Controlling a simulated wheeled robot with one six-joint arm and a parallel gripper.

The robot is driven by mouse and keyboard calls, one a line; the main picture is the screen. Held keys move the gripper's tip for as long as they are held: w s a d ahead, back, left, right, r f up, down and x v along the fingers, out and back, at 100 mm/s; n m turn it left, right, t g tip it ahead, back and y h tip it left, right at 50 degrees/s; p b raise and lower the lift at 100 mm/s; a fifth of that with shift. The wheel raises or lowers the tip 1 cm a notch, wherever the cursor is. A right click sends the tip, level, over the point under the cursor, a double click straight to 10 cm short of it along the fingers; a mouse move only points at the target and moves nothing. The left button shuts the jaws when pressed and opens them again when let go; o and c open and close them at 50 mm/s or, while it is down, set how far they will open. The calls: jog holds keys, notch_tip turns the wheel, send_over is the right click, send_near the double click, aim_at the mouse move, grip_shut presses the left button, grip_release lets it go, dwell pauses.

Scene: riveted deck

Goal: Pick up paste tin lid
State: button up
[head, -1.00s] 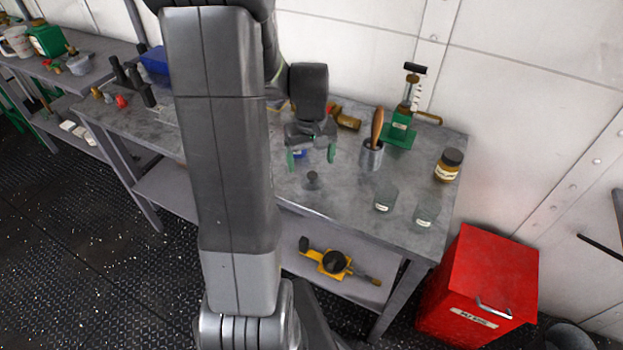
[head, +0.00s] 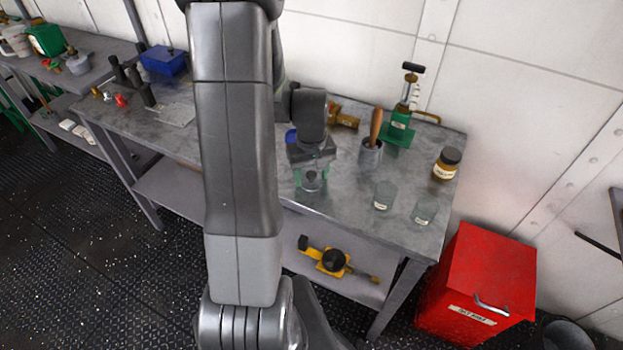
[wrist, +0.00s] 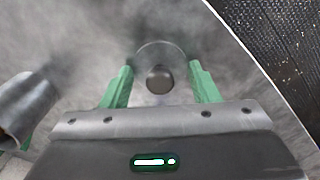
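The paste tin lid is a grey disc with a dark round knob, lying on the workbench. In the wrist view the lid (wrist: 159,79) sits between the two green fingertips of my gripper (wrist: 162,77). The fingers are apart, one on each side of the knob, and I see no contact. In the head view my gripper (head: 311,182) is down over the lid (head: 312,181), which shows between the fingers and is partly covered by them.
A grey metal cup (head: 370,158) with a wooden-handled tool stands right of my gripper. Two glass jars (head: 384,196) (head: 424,213), an amber jar (head: 447,164) and a green pump (head: 398,131) stand further right. The bench's front edge is close by.

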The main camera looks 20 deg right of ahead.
jog(key=c, duration=0.3)
jog(key=shift+c, duration=0.2)
